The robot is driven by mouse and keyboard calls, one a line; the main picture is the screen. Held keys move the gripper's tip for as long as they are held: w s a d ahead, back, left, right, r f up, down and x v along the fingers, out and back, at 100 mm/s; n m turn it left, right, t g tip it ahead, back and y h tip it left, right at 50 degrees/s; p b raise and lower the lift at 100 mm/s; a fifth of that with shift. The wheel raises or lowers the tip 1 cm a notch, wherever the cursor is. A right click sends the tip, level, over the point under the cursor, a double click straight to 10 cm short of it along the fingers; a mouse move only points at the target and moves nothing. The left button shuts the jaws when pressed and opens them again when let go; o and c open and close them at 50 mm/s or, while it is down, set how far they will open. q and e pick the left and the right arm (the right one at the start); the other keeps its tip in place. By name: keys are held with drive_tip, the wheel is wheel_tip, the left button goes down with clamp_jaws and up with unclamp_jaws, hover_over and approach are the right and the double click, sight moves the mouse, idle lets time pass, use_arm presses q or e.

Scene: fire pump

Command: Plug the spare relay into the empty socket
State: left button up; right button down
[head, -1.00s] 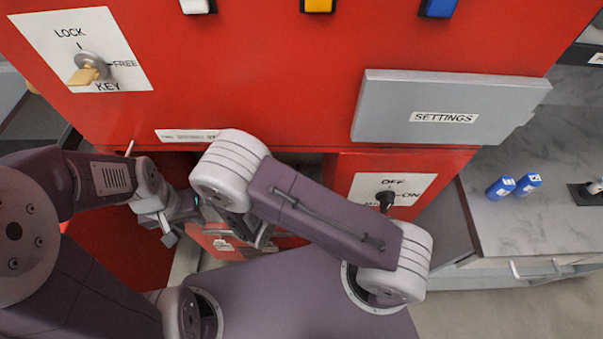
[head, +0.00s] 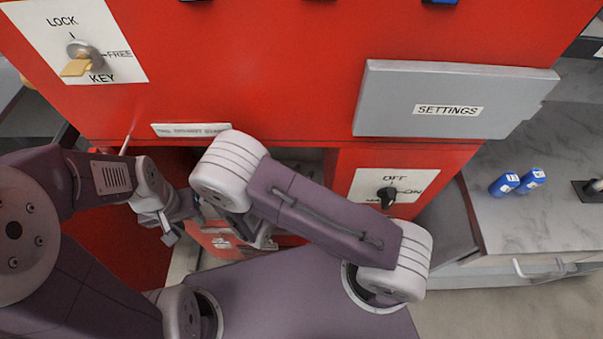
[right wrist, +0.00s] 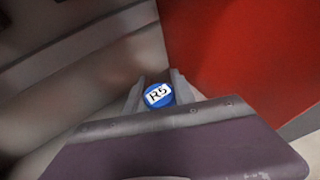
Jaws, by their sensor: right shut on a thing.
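My right gripper (right wrist: 158,93) is shut on a blue relay (right wrist: 153,101) with a white label reading R5, seen end-on between the fingers in the right wrist view. In the head view my right gripper (head: 262,238) is low in front of the red cabinet (head: 290,90), partly hidden by my own arm, and the relay cannot be made out there. My left gripper (head: 170,234) is to its left, small and partly hidden; its jaws are unclear. No empty socket can be made out in either view.
A grey SETTINGS box (head: 385,105) juts from the cabinet above an OFF/ON switch (head: 387,196). A LOCK/FREE key switch (head: 83,58) is at upper left. Two blue labelled blocks (head: 505,184) (head: 531,180) stand on the marble counter (head: 520,225) at right. A dark recess opens below the panel.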

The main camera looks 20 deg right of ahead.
drive_tip(key=shift+f, duration=0.15)
drive_tip(key=shift+f+b, duration=0.4)
drive_tip(key=shift+b, duration=0.05)
drive_tip(key=c, duration=1)
unclamp_jaws()
drive_tip(key=shift+o, duration=0.2)
